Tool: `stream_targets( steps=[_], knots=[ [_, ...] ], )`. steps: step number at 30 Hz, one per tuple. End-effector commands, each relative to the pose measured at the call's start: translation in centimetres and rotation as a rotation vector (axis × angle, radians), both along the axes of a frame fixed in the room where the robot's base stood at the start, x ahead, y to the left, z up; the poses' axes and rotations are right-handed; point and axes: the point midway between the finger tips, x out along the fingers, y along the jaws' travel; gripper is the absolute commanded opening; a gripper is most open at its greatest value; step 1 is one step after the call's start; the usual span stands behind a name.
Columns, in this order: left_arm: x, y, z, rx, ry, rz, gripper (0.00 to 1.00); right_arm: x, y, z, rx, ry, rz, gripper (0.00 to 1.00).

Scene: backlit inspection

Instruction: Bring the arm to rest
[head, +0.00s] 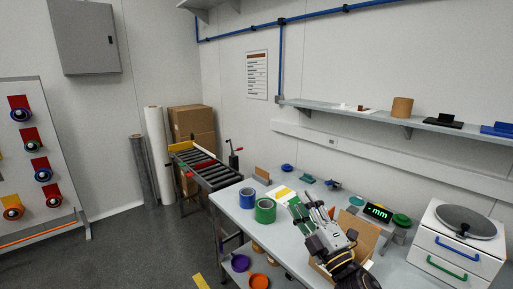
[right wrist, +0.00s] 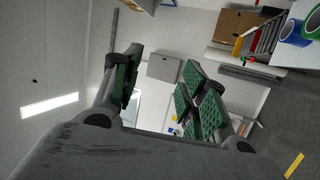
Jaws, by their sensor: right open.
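My right gripper (head: 318,215) is above the workbench in the head view, near its middle, with its arm coming in from the bottom. It is tilted up, and its fingers are apart with nothing between them. In the right wrist view the open right gripper (right wrist: 160,92) has green ridged pads on its fingers and faces the room, with a wall and a grey wall cabinet (right wrist: 163,67) beyond. My left gripper is not in the head view.
On the workbench (head: 232,205) stand a blue tape roll (head: 247,198), a green tape roll (head: 265,211), an open cardboard box (head: 366,236), a lit green display (head: 377,212) and a white drawer unit (head: 455,245). A roller conveyor (head: 205,168) adjoins at the back left. A shelf (head: 400,120) runs above.

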Motion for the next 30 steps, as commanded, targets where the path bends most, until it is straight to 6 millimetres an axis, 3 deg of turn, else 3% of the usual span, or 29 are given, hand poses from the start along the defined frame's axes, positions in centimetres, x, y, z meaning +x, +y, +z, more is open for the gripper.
stream_targets(
  steps=[8, 16, 23, 30],
  knots=[
    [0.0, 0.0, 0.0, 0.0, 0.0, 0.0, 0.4, 0.5, -4.6, -5.4, 0.241, 0.277, -0.158, 0.43],
    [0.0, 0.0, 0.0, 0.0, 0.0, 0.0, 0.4, -1.0, -8.2, -12.3, 0.449, 0.563, -0.311, 0.43],
    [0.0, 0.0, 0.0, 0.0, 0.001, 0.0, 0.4, -4.1, -10.2, -18.7, 0.606, 0.819, -0.44, 0.43],
    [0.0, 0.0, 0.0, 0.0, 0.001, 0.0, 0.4, -9.1, -11.1, -25.1, 0.745, 1.093, -0.575, 0.43]
  ],
)
